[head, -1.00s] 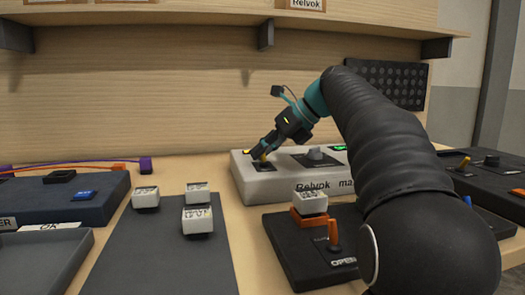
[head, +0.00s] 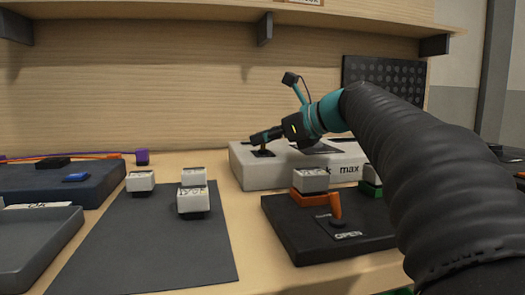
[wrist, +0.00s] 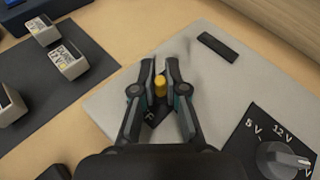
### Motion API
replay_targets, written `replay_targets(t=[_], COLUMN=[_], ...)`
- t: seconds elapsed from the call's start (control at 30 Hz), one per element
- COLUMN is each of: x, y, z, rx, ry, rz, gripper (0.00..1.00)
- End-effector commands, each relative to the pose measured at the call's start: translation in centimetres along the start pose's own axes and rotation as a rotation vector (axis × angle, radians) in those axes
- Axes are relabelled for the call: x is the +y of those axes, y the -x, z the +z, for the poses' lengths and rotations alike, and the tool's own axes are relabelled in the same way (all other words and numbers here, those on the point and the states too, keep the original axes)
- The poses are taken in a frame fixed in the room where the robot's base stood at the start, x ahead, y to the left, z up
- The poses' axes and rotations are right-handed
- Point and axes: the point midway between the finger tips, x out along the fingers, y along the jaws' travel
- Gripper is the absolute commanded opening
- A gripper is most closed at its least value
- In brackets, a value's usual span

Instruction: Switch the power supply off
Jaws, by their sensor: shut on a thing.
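The power supply (head: 262,175) is a light grey box with "max" lettering on its front, standing at the back of the table. Its yellow toggle switch (wrist: 160,84) stands on a small black plate near the left end of the top. My gripper (wrist: 160,66) is shut on this toggle, one finger on each side; the lower part of the toggle is partly hidden. In the head view my gripper (head: 259,138) reaches in from the right, low over the box. A grey voltage knob (wrist: 284,160) sits to the right on the box. A dark bar (wrist: 217,46) lies behind it, unlit.
A dark mat (head: 165,250) with several white blocks (head: 194,200) lies to the left. A black base with an orange lever (head: 335,207) and a white block stands in front of the box. A blue console (head: 95,185) is at far left. A shelf hangs above.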

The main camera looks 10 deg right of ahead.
Motion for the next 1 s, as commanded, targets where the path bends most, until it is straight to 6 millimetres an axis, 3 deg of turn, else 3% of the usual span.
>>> replay_targets(t=[0.03, 0.4, 1.0], x=[0.22, 0.55, 0.62], y=[-0.09, 0.33, 0.48], z=[-0.67, -0.63, -0.38], rx=[-0.026, -0.158, -0.188], ry=[0.022, 0.140, 0.166], rz=[-0.013, -0.073, -0.085], gripper=[0.00, 0.00, 0.00])
